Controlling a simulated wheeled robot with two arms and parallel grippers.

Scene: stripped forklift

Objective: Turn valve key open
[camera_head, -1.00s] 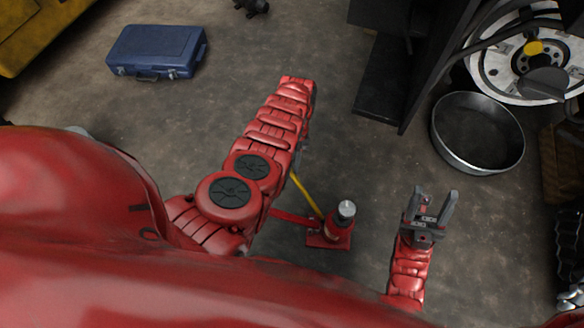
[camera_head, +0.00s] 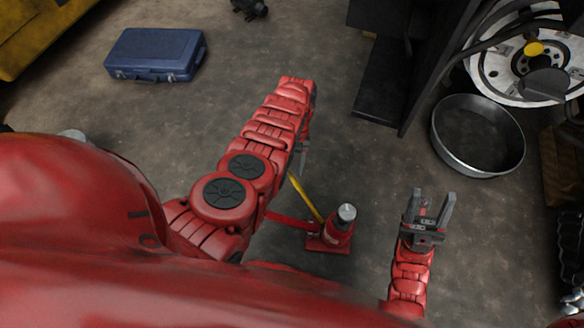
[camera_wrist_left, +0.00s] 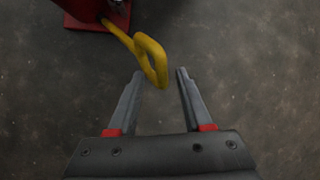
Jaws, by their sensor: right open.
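The yellow valve key (camera_head: 305,197) sticks out from a red bottle jack (camera_head: 330,237) with a silver top, on the floor. My right gripper (camera_head: 434,194) is open and empty, right of the jack.
A round metal pan (camera_head: 478,135) and a wheel (camera_head: 515,60) are at the right. A dark metal frame (camera_head: 390,85) stands at the upper middle. A blue case (camera_head: 155,54) lies at the upper left. The floor between case and frame is mostly clear.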

